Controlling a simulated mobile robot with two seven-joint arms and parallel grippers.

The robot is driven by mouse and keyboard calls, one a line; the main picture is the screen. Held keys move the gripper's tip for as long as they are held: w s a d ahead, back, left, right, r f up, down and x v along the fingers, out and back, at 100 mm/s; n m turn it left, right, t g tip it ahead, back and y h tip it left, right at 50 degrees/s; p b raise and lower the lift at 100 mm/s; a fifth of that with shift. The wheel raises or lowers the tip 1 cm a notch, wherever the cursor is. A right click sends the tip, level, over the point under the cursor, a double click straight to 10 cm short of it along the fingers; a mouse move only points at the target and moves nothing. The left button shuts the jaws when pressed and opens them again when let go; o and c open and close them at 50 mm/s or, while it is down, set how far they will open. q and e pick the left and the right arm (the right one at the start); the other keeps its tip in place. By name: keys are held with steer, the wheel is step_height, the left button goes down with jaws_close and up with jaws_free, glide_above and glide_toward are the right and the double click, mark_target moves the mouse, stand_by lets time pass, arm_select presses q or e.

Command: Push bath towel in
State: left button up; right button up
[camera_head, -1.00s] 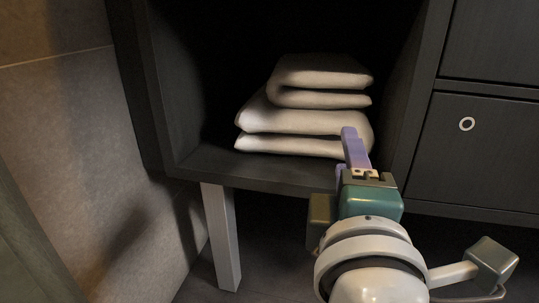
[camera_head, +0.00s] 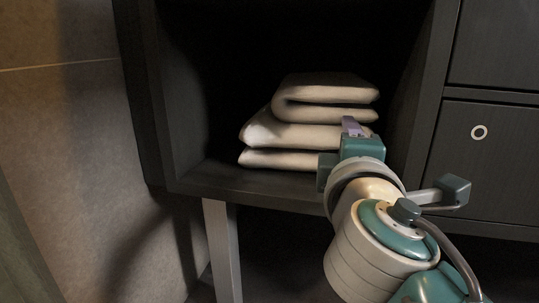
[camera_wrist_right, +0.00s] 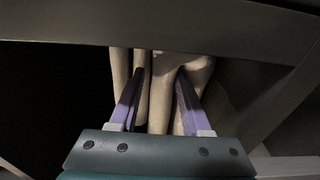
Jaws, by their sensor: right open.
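Cream bath towels (camera_head: 326,88) are folded in a stack inside the dark open compartment (camera_head: 187,120) of the vanity. The stack's front lies a little behind the compartment's front edge. My right gripper (camera_head: 352,127) is at the front right of the stack, partly hiding the lower towels. In the right wrist view, the open fingers of the right gripper (camera_wrist_right: 158,75) are apart, with towel layers (camera_wrist_right: 160,105) showing between and beyond them. I cannot tell whether the fingers touch the towels. My left gripper is not in view.
The compartment's right side wall (camera_head: 424,100) stands close to the right of my gripper. Drawers (camera_head: 490,165) lie further right. A grey leg (camera_head: 222,250) supports the vanity at the left, near a tiled wall (camera_head: 60,150). The compartment has free room left of the stack.

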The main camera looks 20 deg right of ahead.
steer(key=shift+w+d, duration=0.15)
steer(key=shift+w, duration=0.1)
steer(key=shift+c, duration=0.4)
jaws_close()
stand_by(0.9)
